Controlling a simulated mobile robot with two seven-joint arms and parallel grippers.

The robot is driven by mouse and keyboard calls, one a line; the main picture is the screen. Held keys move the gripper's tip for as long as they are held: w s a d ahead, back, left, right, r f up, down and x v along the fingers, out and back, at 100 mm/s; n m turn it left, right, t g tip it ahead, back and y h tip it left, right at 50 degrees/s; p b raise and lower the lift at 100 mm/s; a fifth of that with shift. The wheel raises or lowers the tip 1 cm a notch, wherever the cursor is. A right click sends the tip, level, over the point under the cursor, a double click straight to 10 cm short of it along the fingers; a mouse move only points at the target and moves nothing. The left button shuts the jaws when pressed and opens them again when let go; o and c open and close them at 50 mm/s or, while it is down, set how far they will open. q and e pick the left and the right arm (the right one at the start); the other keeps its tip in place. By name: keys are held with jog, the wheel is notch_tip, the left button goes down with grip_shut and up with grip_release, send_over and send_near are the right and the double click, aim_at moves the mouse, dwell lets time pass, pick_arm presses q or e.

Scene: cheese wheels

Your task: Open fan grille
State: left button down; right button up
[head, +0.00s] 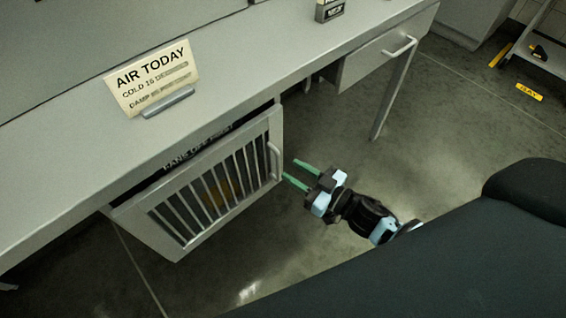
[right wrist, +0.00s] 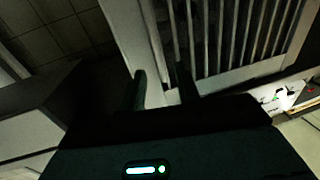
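The fan grille (head: 205,185) is a grey framed panel with upright bars under the bench. Its upright bar handle (head: 275,160) is on the right side of the frame. Something orange-brown shows dimly behind the bars. My right gripper (head: 290,169) has green fingers, spread apart and empty, pointing at the handle from the right. The fingertips look close to the handle but not closed on it. The right wrist view shows the grille bars (right wrist: 235,35) beyond the two dark fingers (right wrist: 161,82). My left gripper is not in view.
The grey bench (head: 235,75) overhangs the grille and carries an "AIR TODAY" sign (head: 152,75). A drawer (head: 380,55) and bench leg (head: 392,100) stand to the right. A step stand (head: 540,45) is at the far right. Floor around my right arm is clear.

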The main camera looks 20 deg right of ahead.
jog(key=x, duration=0.4)
jog(key=shift+w+a, duration=0.1)
jog(key=shift+w, duration=0.1)
grip_shut()
